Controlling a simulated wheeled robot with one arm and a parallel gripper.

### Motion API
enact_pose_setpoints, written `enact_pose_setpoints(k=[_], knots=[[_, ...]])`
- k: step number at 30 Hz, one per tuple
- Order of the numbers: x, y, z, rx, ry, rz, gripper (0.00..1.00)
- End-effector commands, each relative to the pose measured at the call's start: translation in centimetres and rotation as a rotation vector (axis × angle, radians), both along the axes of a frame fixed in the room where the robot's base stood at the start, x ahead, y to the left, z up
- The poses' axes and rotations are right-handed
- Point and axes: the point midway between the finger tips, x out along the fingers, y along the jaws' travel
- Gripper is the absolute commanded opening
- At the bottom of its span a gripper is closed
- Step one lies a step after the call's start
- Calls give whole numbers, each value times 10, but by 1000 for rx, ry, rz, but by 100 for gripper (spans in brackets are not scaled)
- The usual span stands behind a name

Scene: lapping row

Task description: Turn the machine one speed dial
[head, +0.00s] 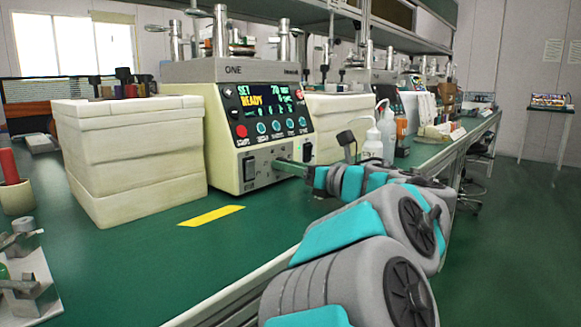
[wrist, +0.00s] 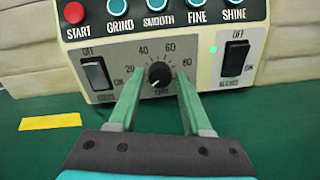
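Machine one (head: 250,125) is a cream unit marked ONE, standing on the green bench. Its screen (head: 265,97) reads SET and READY. In the wrist view the speed dial (wrist: 159,75) is a small black knob in a grey plate with a scale from 20 to 80. My gripper (wrist: 157,88) has its two green fingers apart, one on each side below the dial, with a gap between them. I cannot tell whether the fingertips touch the dial or the plate. In the head view my gripper (head: 293,168) reaches the machine's lower front, and the dial is hidden there.
Rocker switches (wrist: 96,74) and (wrist: 235,58) flank the dial, with a red START button (wrist: 74,12) and several teal buttons above. Stacked pale blocks (head: 130,160) stand left of the machine. Bottles (head: 385,130) stand to its right. A yellow strip (head: 211,216) marks clear bench in front.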

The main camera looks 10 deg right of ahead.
Motion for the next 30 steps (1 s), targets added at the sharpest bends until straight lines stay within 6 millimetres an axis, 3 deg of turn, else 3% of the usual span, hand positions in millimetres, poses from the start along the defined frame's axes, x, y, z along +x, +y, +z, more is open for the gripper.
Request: enact_pose_setpoints(k=[2, 12, 30], knots=[[0, 0, 0, 0, 0, 0, 39], [0, 0, 0, 0, 0, 0, 1], [0, -1, 2, 82, 59, -2, 0]])
